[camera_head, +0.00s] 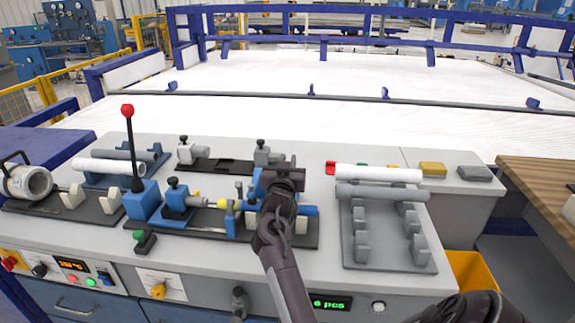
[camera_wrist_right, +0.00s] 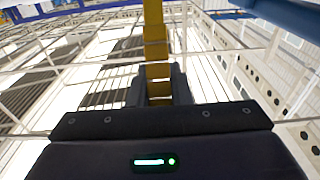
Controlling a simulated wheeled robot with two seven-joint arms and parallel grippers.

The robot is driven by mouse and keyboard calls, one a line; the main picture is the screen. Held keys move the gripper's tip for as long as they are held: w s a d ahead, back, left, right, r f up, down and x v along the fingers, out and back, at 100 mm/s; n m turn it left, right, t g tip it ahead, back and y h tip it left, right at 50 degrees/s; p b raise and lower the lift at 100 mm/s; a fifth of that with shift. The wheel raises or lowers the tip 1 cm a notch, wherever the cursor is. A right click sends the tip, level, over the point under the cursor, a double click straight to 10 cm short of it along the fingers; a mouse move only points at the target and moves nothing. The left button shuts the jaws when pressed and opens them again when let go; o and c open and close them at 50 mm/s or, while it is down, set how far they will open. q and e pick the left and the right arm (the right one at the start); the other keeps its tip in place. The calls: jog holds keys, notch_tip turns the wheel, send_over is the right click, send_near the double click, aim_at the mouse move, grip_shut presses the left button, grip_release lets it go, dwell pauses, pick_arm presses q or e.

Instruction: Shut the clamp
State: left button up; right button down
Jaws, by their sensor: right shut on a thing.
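The clamp (camera_head: 258,187) is a blue fixture on a dark base plate, right of the machine's middle. My right gripper (camera_head: 283,176) is over it and hides much of it. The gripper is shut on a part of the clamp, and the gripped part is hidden. In the right wrist view, the dark fingers (camera_wrist_right: 161,90) are close together; a yellow strip lies in line with them, and I cannot tell if it is held or behind. My left gripper is out of view.
A red-knobbed lever (camera_head: 128,112) rises at the left. Behind the clamp is a dark rail with grey holders (camera_head: 268,155).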

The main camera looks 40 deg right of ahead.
jog(key=shift+f, duration=0.15)
jog(key=c, duration=1.3)
grip_release()
jog(key=shift+a, duration=0.1)
